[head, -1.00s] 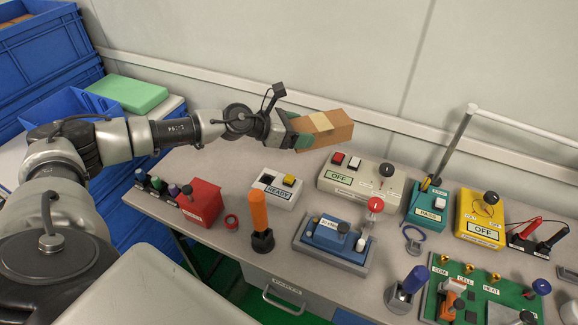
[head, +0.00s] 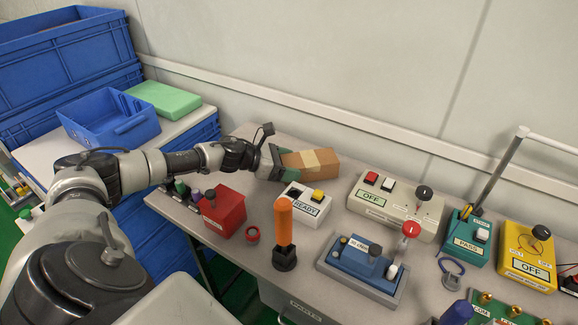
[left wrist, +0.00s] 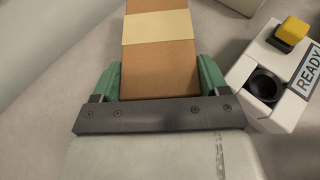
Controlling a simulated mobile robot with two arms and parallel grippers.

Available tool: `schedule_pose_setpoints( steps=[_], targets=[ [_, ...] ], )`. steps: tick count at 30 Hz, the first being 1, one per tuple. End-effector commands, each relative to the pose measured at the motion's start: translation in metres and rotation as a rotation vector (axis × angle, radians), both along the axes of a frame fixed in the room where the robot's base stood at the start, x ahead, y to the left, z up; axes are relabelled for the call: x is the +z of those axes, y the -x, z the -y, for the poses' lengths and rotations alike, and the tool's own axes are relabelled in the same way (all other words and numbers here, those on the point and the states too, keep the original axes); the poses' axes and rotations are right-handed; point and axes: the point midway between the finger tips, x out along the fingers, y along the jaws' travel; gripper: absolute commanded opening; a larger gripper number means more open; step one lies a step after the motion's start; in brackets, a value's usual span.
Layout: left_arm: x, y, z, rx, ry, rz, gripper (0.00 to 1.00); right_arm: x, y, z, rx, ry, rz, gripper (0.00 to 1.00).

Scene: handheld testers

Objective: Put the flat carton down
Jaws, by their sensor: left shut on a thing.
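The flat carton (head: 312,160) is a brown box with a paler tape band. It is at the back of the workbench (head: 345,240), left of the middle in the head view. My left gripper (head: 284,165) is shut on its near end, and the carton points away to the right. In the left wrist view the carton (left wrist: 160,45) lies between the two green fingers of my left gripper (left wrist: 160,82). Whether its underside touches the bench I cannot tell. My right gripper is not in view.
A white READY box (head: 303,207) stands just in front of the carton. A cream OFF box (head: 395,210) is to its right. A red box (head: 222,212) and an orange-handled tool (head: 284,228) stand nearer. The wall rail (head: 330,118) runs behind.

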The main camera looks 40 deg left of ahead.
Motion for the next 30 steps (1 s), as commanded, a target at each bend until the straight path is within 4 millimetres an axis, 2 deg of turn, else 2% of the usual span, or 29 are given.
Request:
schedule_pose_setpoints(
  steps=[14,15,17,26,30],
  targets=[
    [-0.002,0.0,0.0,0.0,0.001,0.002,0.44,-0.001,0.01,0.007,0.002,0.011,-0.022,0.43],
    [-0.002,0.0,0.001,-0.001,0.0,0.0,0.77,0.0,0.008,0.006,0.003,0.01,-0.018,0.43],
    [-0.002,0.0,0.001,-0.001,0.0,0.0,0.85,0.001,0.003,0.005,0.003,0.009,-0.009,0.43],
    [-0.001,0.0,0.001,-0.001,0.0,0.0,0.85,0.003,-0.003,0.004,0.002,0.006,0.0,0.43],
    [0.001,0.005,-0.004,0.001,-0.001,-0.003,0.85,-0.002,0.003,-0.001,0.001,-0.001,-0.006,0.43]
  ],
)
